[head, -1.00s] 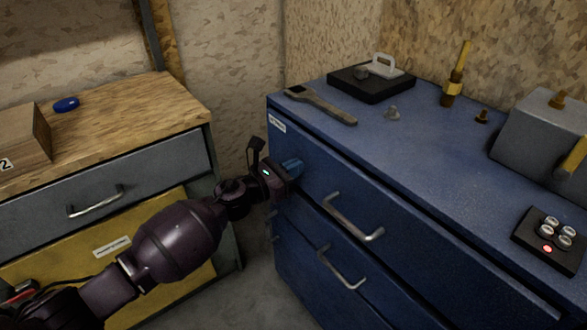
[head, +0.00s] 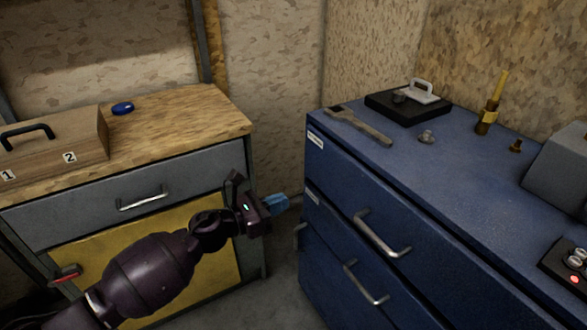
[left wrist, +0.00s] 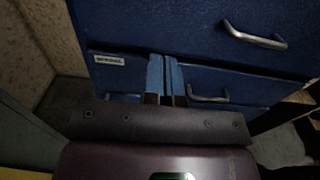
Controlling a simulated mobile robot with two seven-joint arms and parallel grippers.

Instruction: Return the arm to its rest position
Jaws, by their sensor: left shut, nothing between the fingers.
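My left arm (head: 150,272) reaches in from the lower left in the head view. Its left gripper (head: 285,202) has blue fingers, is shut and empty, and points right toward the left side of the blue drawer cabinet (head: 345,188). In the left wrist view the two blue fingers (left wrist: 164,74) lie side by side in front of the cabinet's drawer fronts (left wrist: 200,35). I cannot tell the exact gap between fingertips and cabinet. My right gripper is in neither view.
The cabinet has metal handles (head: 381,236) sticking out. At left, a wood-topped bench (head: 190,108) carries a wooden box (head: 60,140) and a blue disc (head: 122,108). Floor shows between them.

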